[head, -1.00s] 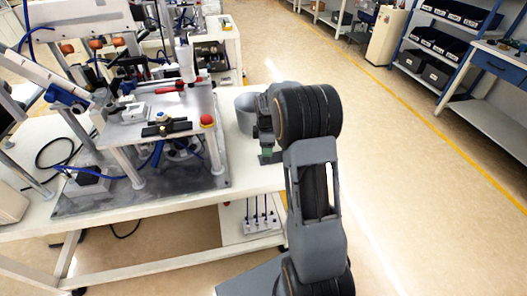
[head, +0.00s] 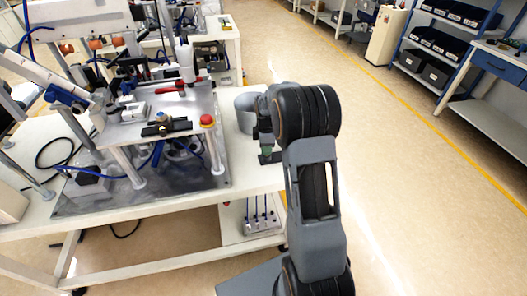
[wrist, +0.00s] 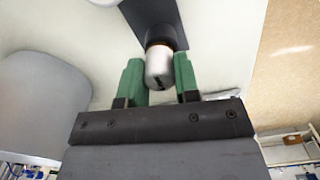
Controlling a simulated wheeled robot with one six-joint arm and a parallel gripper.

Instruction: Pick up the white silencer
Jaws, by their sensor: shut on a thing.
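The white silencer (wrist: 159,68) is a short, pale silver-white cylinder with a dark band at its far end. In the wrist view it sits between the two green fingers of my gripper (wrist: 160,82), which is shut on it. A dark strip or block meets its far end, and I cannot tell whether the two are joined. In the head view my gripper (head: 269,156) is low over the right end of the white table (head: 255,178), and the silencer is hidden there by my arm.
A grey round container (head: 246,110) stands just left of my gripper; it also shows in the wrist view (wrist: 40,105). A metal machine plate (head: 115,190) with a red button (head: 207,120) fills the table to the left. Open floor lies to the right.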

